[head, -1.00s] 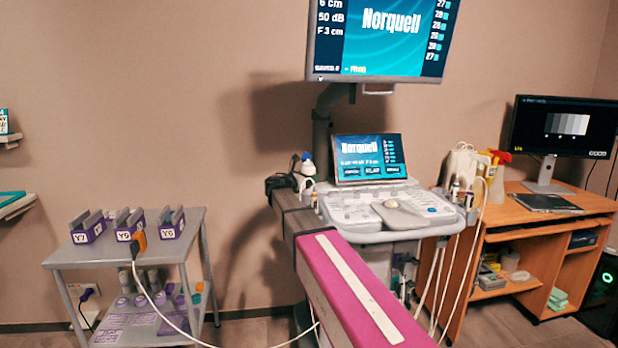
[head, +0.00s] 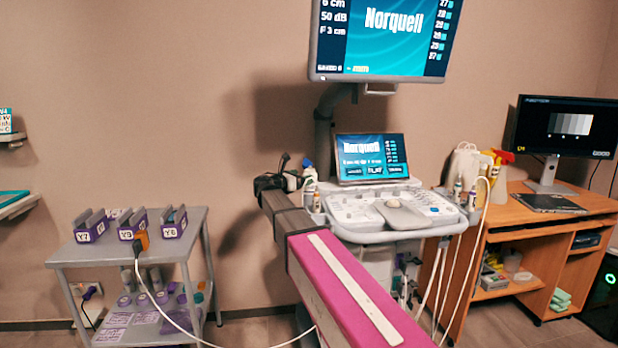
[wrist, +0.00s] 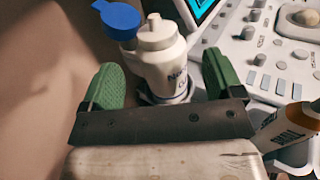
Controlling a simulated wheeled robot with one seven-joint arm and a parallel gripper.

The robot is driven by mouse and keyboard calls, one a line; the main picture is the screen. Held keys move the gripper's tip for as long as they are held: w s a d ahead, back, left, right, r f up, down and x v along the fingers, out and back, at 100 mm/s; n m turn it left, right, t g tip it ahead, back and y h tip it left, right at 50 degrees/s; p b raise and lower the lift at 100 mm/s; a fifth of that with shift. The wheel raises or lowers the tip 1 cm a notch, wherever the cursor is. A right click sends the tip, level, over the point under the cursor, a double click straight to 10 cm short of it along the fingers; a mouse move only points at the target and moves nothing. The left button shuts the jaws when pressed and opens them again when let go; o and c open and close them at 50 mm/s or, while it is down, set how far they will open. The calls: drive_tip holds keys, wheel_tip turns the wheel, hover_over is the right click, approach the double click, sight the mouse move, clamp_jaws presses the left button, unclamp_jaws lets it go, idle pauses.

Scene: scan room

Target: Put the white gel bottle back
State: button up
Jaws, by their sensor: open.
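The white gel bottle (wrist: 158,62) with its blue flip cap (wrist: 119,14) stands upright at the left side of the ultrasound console. In the wrist view its base sits at a pale ring-shaped holder (wrist: 184,94); its lower part is partly hidden by my gripper. My gripper (wrist: 162,80) is open, with one green-padded finger on each side of the bottle and visible gaps between. In the head view the bottle (head: 309,174) shows small beside the console's left edge, with my gripper (head: 272,182) just left of it.
An orange-and-white bottle (wrist: 284,126) stands close to my gripper's right side. The console panel (head: 392,207) with knobs lies to the right. A grey cart (head: 122,254) with labelled purple holders stands left. A wooden desk (head: 535,228) is at right.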

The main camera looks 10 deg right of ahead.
drive_tip(key=v, duration=0.6)
drive_tip(key=shift+a, duration=0.15)
